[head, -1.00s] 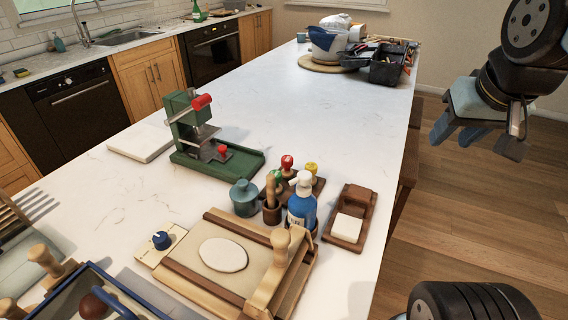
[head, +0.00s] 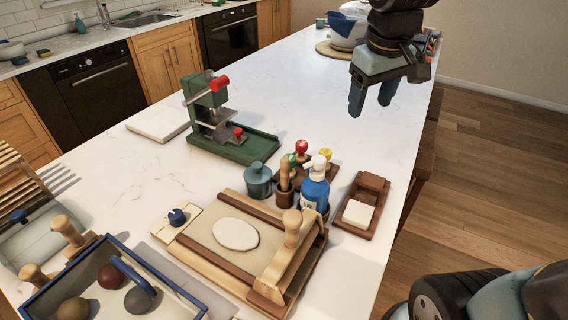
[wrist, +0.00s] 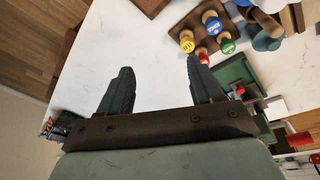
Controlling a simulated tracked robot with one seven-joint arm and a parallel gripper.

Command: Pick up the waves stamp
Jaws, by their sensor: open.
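Several stamps with coloured round tops stand in a brown wooden rack (wrist: 190,17) on the counter. In the wrist view I see yellow (wrist: 187,43), blue (wrist: 211,23), green (wrist: 228,46) and red (wrist: 203,56) tops. In the head view the red top (head: 302,147) and yellow top (head: 325,154) show; the blue one is not visible behind the bottle. The markings are too small to tell which is the waves stamp. My gripper (head: 371,100) is open and empty above the counter, behind and right of the rack. Its fingers (wrist: 160,66) point downward, apart from the stamps.
A blue bottle (head: 314,190) stands close in front of the rack. A teal jar (head: 258,182), green press (head: 232,145), wooden slab frame (head: 190,246) and brown soap-like tray (head: 352,226) surround it. The counter beneath my gripper is clear.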

